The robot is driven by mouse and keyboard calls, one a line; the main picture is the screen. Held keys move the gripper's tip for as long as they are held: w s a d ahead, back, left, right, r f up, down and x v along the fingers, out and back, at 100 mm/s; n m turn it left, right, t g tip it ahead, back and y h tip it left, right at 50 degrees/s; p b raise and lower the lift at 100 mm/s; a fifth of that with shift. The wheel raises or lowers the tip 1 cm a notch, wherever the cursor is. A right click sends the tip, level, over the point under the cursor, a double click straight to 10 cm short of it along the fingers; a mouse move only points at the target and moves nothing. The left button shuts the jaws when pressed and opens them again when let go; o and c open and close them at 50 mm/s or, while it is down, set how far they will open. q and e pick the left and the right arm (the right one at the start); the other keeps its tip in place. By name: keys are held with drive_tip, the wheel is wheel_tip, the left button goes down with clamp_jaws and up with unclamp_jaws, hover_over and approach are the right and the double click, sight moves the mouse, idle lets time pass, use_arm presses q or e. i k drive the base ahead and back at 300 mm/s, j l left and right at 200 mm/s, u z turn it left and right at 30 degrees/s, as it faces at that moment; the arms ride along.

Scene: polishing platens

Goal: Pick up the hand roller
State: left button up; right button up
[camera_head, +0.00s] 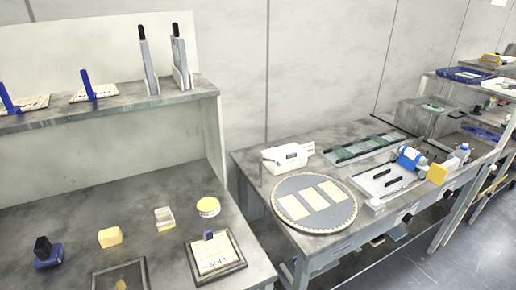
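A blue cylinder (409,158) with a grey end lies on the right-hand table, near a low white tray; it looks most like the hand roller, but it is too small to be sure. A blue block with a black knob (47,252) stands at the left of the near bench; I cannot tell what it is. Neither of my grippers shows in the head view.
The near bench (60,205) holds yellow blocks, a yellow round tin (208,206) and a framed pad (215,255). The right-hand table bears a round platen (314,202), a white box (285,157), green strips (362,148) and a yellow block (437,174). Floor shows at lower right.

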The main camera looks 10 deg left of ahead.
sight(46, 253)
drive_tip(key=u, duration=1.9)
